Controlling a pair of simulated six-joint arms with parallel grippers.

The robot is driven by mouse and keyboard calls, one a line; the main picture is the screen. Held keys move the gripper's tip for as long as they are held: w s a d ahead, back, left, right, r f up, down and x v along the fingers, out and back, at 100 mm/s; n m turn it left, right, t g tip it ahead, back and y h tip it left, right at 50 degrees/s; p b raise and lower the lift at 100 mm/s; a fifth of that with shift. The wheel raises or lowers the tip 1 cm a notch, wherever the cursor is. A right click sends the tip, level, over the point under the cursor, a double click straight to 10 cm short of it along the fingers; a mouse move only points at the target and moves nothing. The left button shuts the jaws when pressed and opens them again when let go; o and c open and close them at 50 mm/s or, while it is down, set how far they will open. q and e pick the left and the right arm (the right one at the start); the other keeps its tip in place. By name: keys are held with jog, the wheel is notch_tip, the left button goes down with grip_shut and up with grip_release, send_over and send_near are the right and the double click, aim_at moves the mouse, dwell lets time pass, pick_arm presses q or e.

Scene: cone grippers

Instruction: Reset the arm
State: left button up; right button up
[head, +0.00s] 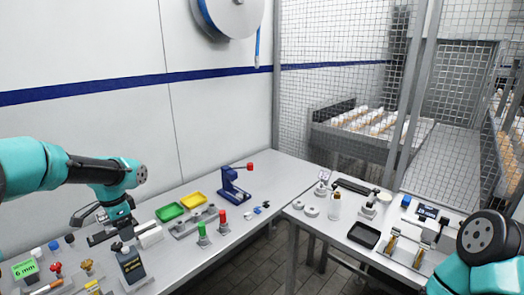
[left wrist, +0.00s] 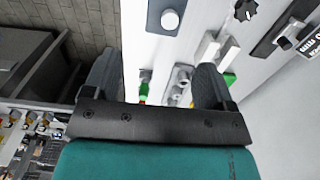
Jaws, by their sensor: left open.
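My left arm, teal and black, reaches in from the left in the head view. The bench edge and small green and grey items show beyond the fingers. My right arm shows only as a teal link and black joint (head: 481,238) at the lower right; its gripper is out of view.
The left bench holds a green tray (head: 170,212), a yellow tray (head: 194,200), a blue press (head: 232,185) and red and green pieces. The right bench holds a black tray (head: 364,235) and a white bottle (head: 335,207). A mesh fence (head: 340,70) stands behind.

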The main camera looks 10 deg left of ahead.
pick_arm(q)
jog(key=w+d+f+m+h, duration=0.1)
jog(key=w+d+f, duration=0.3)
jog(key=d+f, duration=0.35)
jog(key=w+d+f+m+g, duration=0.1)
jog(key=w+d+f, duration=0.2)
jog(key=d+f, duration=0.4)
jog(key=w+d+f+m+h, duration=0.1)
jog(key=w+d+f, duration=0.35)
jog(key=d, duration=0.35)
jog(key=s+d+f+n, duration=0.2)
jog(key=s+f+n, duration=0.1)
jog(key=s+f, duration=0.3)
jog(key=s+d+f+n+t+h, duration=0.1)
jog(key=s+f+n, duration=0.3)
jog(key=s, duration=0.5)
jog(key=s+d+f+n, duration=0.3)
jog(key=s+f+n, duration=0.1)
jog(key=s+f, duration=0.4)
jog(key=shift+d+f+t+h, duration=0.3)
jog(key=shift+f+t, duration=0.1)
jog(key=shift+f, duration=0.2)
